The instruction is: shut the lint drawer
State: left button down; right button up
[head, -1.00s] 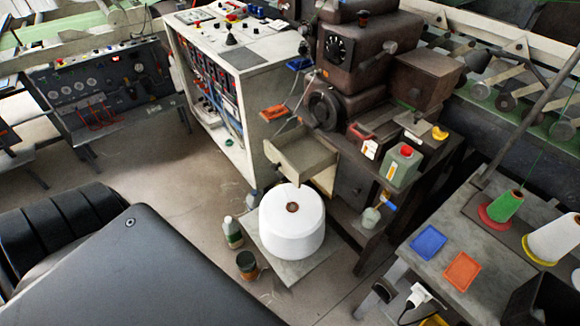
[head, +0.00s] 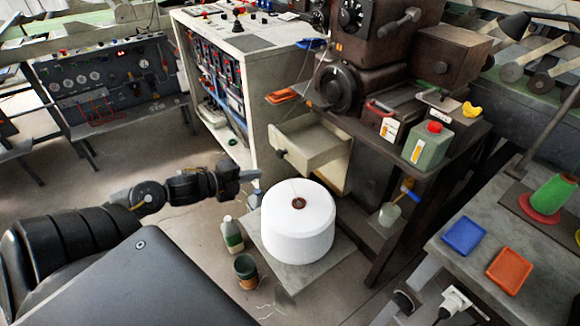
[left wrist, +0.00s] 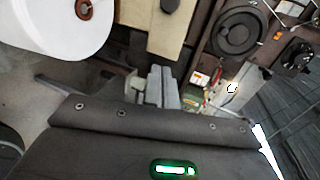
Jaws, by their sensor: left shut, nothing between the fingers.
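The lint drawer (head: 300,167) is a beige, open-topped drawer. It sticks out from the dark machine at the centre of the head view, with a dark knob on its front. My left gripper (head: 250,176) is left of the drawer and lower in the picture, apart from it, pointing right. It is shut and empty. In the left wrist view the closed fingers (left wrist: 162,86) show at the centre. A pale panel above them, with a dark knob, looks like the drawer front (left wrist: 150,22). My right gripper is not in view.
A large white spool (head: 298,235) stands on a grey board (head: 262,250) below the drawer. A bottle (head: 231,234) and a jar (head: 246,270) stand left of it. A white control cabinet (head: 245,75) is behind left. A green can (head: 428,143) sits on the machine's bench.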

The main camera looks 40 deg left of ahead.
pick_arm(q)
send_near(299, 162)
jog(key=x, duration=0.5)
jog(key=shift+f, duration=0.25)
jog(key=shift+w+d, duration=0.25)
jog(key=shift+w, duration=0.5)
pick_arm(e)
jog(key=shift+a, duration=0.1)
pick_arm(q)
jog(key=shift+a, duration=0.1)
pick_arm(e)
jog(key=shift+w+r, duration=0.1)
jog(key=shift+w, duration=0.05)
